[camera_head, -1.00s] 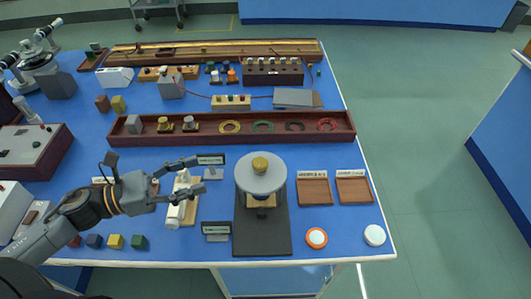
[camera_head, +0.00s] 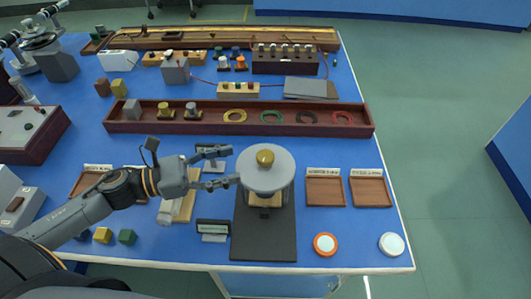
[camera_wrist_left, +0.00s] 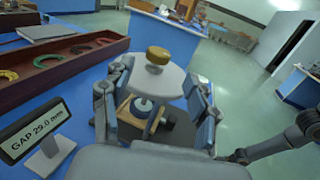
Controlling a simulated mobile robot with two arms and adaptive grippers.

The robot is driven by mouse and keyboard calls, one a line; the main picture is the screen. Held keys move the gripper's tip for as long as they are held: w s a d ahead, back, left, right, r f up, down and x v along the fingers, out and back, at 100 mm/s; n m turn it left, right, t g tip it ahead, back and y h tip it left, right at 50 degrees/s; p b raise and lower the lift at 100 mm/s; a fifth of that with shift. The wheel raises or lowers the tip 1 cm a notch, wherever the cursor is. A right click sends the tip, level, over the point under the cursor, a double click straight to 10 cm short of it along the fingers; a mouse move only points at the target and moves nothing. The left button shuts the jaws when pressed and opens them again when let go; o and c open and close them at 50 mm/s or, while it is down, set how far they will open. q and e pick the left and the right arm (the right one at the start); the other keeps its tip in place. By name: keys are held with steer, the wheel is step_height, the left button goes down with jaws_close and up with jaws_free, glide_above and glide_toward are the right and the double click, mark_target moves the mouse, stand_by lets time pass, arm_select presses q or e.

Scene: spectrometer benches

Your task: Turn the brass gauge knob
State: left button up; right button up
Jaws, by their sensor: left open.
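The brass gauge knob (camera_head: 265,158) sits on top of a round grey disc (camera_head: 266,177) on a black-based instrument. My left gripper (camera_head: 232,166) is open and empty. In the head view its fingertips are at the disc's left edge. In the left wrist view the knob (camera_wrist_left: 158,55) stands upright between the open fingers and a little beyond them, with no contact visible. A dark arm (camera_wrist_left: 290,138), probably my right one, shows at the right of that view; its jaws are unclear.
A display sign (camera_wrist_left: 38,129) reads "GAP 29.0 mm", left of the instrument. Wooden trays (camera_head: 325,190) and round discs (camera_head: 325,244) lie to the right. A long rack (camera_head: 150,127) with coloured rings is behind.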

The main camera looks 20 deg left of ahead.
mark_target(266, 155)
arm_select(q)
steer(key=p+x, duration=0.2)
steer(key=x, duration=0.5)
steer(key=shift+w+d+r, duration=0.1)
steer(key=shift+w+d, duration=0.1)
steer(key=shift+w, duration=0.05)
steer(key=shift+w+d, duration=0.35)
steer(key=shift+d, duration=0.25)
steer(key=c, duration=1.2)
